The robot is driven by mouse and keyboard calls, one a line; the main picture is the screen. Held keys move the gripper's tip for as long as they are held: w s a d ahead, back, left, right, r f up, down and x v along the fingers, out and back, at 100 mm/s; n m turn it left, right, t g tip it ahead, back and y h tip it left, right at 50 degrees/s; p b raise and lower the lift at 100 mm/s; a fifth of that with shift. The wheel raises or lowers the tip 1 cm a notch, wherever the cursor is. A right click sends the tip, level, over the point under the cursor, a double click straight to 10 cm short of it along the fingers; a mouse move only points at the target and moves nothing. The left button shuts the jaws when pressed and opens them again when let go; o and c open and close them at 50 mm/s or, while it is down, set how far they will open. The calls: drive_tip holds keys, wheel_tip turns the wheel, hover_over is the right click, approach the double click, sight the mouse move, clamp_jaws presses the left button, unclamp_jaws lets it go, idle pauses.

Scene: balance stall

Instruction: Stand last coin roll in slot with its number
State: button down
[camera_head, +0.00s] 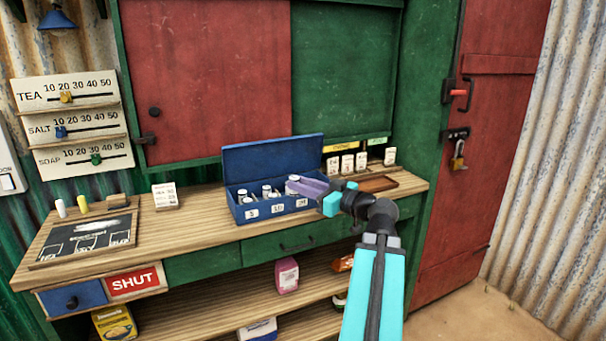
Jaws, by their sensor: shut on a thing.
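A blue cash box (262,212) stands open on the counter, its lid (270,158) raised at the back. Its front has three white number labels, which seem to read 5, 10 and 20. Pale coin rolls stand in the left slot (243,196) and the middle slot (267,190). My gripper (299,185) reaches in from the right over the box's right part, its lavender fingers shut on a coin roll (293,178). Only the roll's pale end shows at the fingertips. The fingers hide most of the right slot, and I cannot read the roll's number.
A small white card (165,196) stands left of the box. A chalk slate (84,240) lies at the counter's left end. Several white labelled blocks (347,164) stand behind my gripper, near a brown tray (376,184). The counter between slate and box is mostly clear.

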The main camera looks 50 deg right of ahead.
drive_tip(key=shift+w+d+r+p, duration=0.2)
drive_tip(key=shift+w+d+p, duration=0.1)
drive_tip(key=shift+p, duration=2.45)
drive_tip(key=p, duration=0.6)
drive_tip(key=shift+f, duration=0.15)
drive_tip(key=w+d+f, duration=0.1)
drive_tip(key=w+d, duration=0.8)
drive_tip(key=d, duration=0.1)
drive_tip(key=shift+f+p, duration=0.25)
drive_tip(key=shift+p, duration=0.1)
drive_tip(key=shift+d, duration=0.1)
drive_tip(key=shift+f, duration=1.75)
drive_tip(key=shift+f+p, duration=0.45)
drive_tip(key=shift+f, duration=0.15)
